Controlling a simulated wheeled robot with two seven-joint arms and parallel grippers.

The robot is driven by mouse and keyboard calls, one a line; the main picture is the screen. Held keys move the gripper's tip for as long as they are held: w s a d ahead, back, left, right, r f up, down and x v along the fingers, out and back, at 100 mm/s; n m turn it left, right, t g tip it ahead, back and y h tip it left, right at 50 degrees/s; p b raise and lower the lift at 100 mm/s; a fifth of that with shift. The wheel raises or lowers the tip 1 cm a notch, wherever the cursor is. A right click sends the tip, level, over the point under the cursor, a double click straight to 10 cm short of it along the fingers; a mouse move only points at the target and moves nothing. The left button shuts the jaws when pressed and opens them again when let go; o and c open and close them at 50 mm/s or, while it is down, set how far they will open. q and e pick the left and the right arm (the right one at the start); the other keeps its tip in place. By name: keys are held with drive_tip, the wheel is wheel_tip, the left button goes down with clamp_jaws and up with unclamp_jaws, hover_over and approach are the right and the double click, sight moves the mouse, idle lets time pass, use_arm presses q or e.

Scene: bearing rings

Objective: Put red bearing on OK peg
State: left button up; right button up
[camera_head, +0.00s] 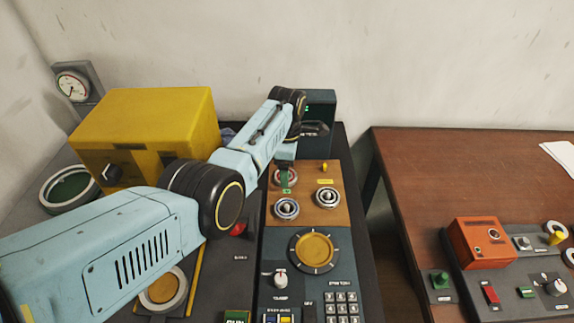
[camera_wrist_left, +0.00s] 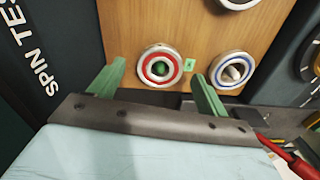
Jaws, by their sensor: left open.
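The red bearing (camera_wrist_left: 146,70), a pale ring with a red band, sits around a green-topped peg (camera_wrist_left: 160,69) on the wooden board (camera_wrist_left: 205,40) in the left wrist view. A small green label (camera_wrist_left: 190,65) is beside it. In the head view, the red bearing (camera_head: 276,180) is partly hidden by my gripper. My left gripper (camera_wrist_left: 157,72) is open, its green fingers apart on either side of the red bearing in the picture and holding nothing. Whether the fingers touch the board cannot be told. My right gripper is not in view.
A blue-banded bearing (camera_head: 287,209) and another bearing (camera_head: 327,198) sit on the board, with a bare yellow peg (camera_head: 325,167) at its back right. A dial panel (camera_head: 314,251) is in front, and a brown table (camera_head: 450,180) at right.

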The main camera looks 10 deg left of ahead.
use_arm(q)
drive_tip(key=shift+r, duration=0.35)
wheel_tip(320, 180, up, 5)
drive_tip(key=shift+f+p, duration=0.15)
drive_tip(key=shift+p, duration=0.95)
wheel_tip(320, 180, up, 8)
drive_tip(key=p, duration=0.1)
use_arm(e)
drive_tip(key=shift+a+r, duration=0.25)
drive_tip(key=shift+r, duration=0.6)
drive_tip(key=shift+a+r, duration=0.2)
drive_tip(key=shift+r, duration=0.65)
use_arm(q)
drive_tip(key=shift+f, duration=0.1)
